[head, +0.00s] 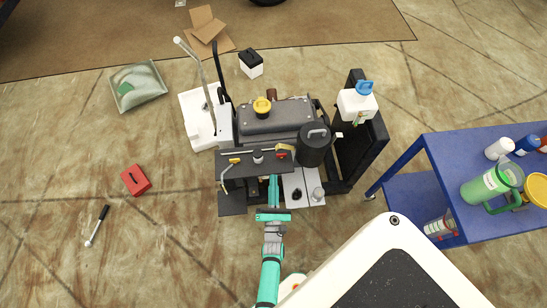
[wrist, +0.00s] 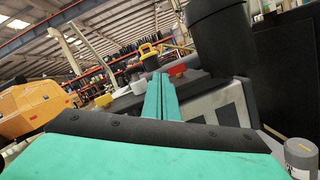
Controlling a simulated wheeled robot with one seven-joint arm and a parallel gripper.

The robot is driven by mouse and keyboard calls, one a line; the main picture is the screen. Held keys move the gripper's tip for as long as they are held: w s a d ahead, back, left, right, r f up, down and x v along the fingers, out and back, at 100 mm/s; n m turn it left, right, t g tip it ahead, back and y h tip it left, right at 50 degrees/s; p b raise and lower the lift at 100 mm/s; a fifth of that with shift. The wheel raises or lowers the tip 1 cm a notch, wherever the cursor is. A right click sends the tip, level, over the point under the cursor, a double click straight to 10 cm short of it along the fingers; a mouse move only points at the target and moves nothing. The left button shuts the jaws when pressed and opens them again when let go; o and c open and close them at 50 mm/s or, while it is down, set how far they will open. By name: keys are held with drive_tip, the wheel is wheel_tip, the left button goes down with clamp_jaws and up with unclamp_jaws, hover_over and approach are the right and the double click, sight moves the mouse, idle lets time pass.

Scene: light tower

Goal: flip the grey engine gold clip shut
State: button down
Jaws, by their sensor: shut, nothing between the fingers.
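The grey engine (head: 280,117) stands in the middle of the head view, with a yellow cap on top. A dark panel (head: 285,168) runs along its near side. A small gold-yellow piece, likely the gold clip (head: 234,161), is at the panel's left end. It also shows in the wrist view (wrist: 103,100), left of my fingers. I cannot tell whether it is open or shut. My teal gripper (head: 273,180) points at the panel's near edge, right of the clip and apart from it. Its fingers (wrist: 159,90) are together and empty.
A red piece (head: 281,154) and a grey-white cap (head: 257,157) sit on the panel. A black cylinder (head: 315,145) rises to the right. A blue cart (head: 432,150) with bottles stands further right. A red box (head: 135,180) lies on the open floor at left.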

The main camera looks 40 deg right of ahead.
sight(285, 148)
drive_tip(key=x, duration=1)
drive_tip(key=shift+r, duration=0.15)
idle(0.4)
